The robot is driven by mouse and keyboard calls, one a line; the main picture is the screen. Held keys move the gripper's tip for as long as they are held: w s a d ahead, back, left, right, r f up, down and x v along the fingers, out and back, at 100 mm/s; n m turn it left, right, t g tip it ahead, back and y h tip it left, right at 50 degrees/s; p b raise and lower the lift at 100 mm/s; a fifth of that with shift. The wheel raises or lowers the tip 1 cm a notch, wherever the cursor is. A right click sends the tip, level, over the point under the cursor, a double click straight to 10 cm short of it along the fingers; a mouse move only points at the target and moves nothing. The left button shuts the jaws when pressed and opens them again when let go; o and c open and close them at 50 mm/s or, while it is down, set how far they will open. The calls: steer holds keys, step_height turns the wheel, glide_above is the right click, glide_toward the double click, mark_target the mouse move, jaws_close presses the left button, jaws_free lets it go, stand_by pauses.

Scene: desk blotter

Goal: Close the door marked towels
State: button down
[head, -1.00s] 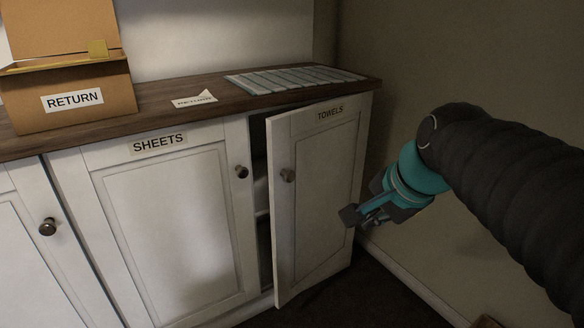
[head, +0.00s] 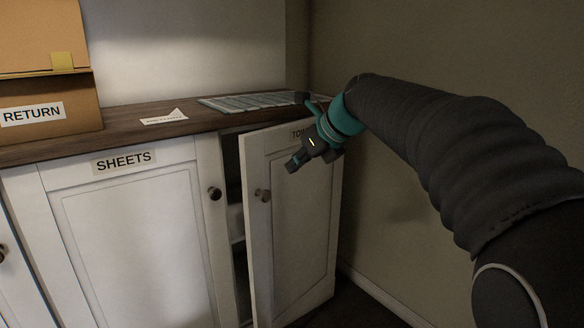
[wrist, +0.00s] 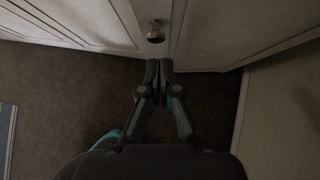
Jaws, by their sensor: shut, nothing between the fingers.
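The door marked towels (head: 300,240) is a white panel door at the right end of the cabinet. It stands ajar, its left edge swung out and a dark gap beside it. Contact with the door cannot be told.
The door marked sheets (head: 135,240) is shut on the left. The wooden countertop (head: 110,143) holds a cardboard box marked return (head: 50,120), a small card (head: 165,118) and a striped cloth (head: 240,102). A bare wall (head: 420,60) stands close on the right.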

mark_target(260, 182)
steer(key=x, duration=0.3)
steer(key=b+x, duration=0.1)
steer(key=x, duration=0.2)
steer(key=w+a+r+x, duration=0.1)
steer(key=x, duration=0.2)
steer(key=shift+w+a+f, duration=0.1)
steer(key=shift+w+a+b, duration=0.3)
steer(key=shift+w+a, duration=0.2)
